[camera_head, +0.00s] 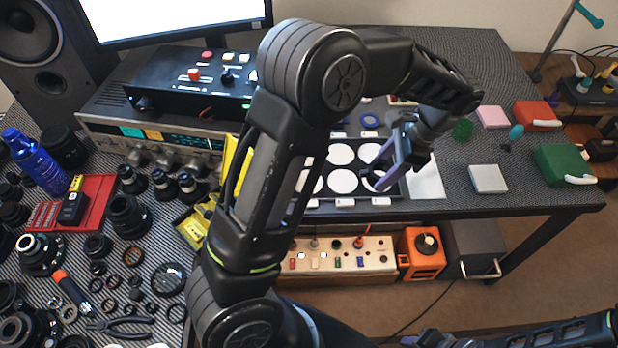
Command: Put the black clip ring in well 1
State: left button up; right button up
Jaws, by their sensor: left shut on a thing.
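My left gripper (383,172) is low over the right part of the black tray (353,203) with round white wells. It is shut on a small thin ring at its fingertips, the black clip ring, which is mostly hidden by the fingers. Several white wells show, such as one in the middle (343,181). The labels along the tray's front are too small to read, so I cannot tell which is well 1. My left arm hides the tray's left part. My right gripper (418,340) is at the bottom edge, cut off and unclear.
A white sheet (426,182) lies right of the tray, with a grey block (488,179) and a green box (564,164) beyond. Lens parts and pliers (120,325) crowd the left. The table's front edge is near the tray.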

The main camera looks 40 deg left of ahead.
pick_arm(q)
jog(key=s+a+f+m+b, duration=0.1)
jog(key=s+a+f+b, duration=0.1)
jog(key=a, duration=1.4)
jog(key=shift+s+a+b, duration=0.4)
jog(key=shift+s, duration=0.25)
jog(key=shift+f, duration=0.1)
jog(key=shift+f, duration=3.15)
jog(key=shift+f, duration=0.1)
notch_tip(320, 180, down, 3)
jog(key=shift+f+p, duration=0.1)
jog(key=shift+p, duration=0.25)
jog(key=shift+f, duration=0.15)
